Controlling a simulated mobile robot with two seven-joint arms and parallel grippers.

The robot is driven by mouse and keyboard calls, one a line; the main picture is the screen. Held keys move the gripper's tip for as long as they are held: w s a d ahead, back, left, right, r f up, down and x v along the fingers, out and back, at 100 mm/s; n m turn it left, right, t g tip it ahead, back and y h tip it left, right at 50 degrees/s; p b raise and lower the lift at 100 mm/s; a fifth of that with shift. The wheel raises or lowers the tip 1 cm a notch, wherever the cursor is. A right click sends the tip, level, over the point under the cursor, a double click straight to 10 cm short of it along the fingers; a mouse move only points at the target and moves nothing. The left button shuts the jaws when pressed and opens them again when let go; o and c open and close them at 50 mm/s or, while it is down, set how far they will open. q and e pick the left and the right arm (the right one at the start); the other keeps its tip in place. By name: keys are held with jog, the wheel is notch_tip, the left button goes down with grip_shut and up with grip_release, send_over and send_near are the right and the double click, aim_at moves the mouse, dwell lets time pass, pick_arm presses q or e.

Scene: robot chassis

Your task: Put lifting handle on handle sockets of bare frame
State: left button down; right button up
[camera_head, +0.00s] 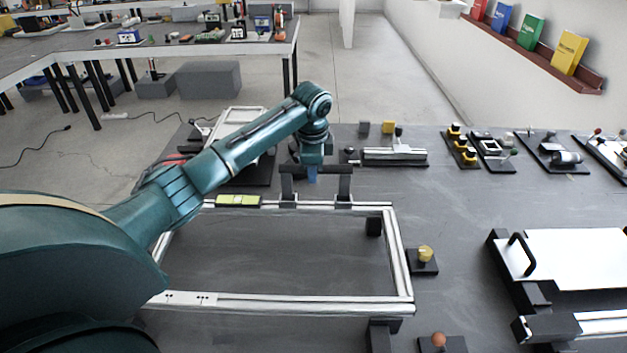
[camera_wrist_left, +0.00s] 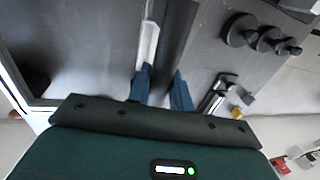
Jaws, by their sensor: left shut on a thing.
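The bare frame (camera_head: 398,255) is a silver rectangle of rails lying flat on the dark table in the head view. The dark lifting handle (camera_head: 343,168) stands upright over its far rail, legs pointing down. Dark handle sockets (camera_head: 288,200) (camera_head: 344,200) sit on that rail below the legs. The legs line up with the sockets; I cannot tell whether they are fully seated. My left gripper (camera_head: 313,174) is shut on the middle of the handle from above. In the left wrist view its blue fingers (camera_wrist_left: 160,90) flank a dark bar. My right gripper is not in view.
A yellow-green level (camera_head: 238,200) lies by the far rail, left of the handle. A yellow knob (camera_head: 425,254) and an orange knob (camera_head: 438,340) stand right of the frame. A white panel (camera_head: 575,255) lies farther right. Clamps and fixtures (camera_head: 395,155) line the far edge.

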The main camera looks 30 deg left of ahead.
pick_arm(q)
jog(key=shift+w+f, duration=0.15)
jog(key=shift+f, duration=1.65)
jog(key=shift+f, duration=0.15)
jog(key=c, duration=1.3)
grip_release()
jog(key=shift+o, duration=0.2)
notch_tip(320, 180, up, 12)
jog(key=s+d, duration=0.1)
jog(key=s, duration=0.1)
jog(key=shift+d+b, duration=0.15)
jog(key=shift+b, duration=0.3)
jog(key=shift+s, duration=0.1)
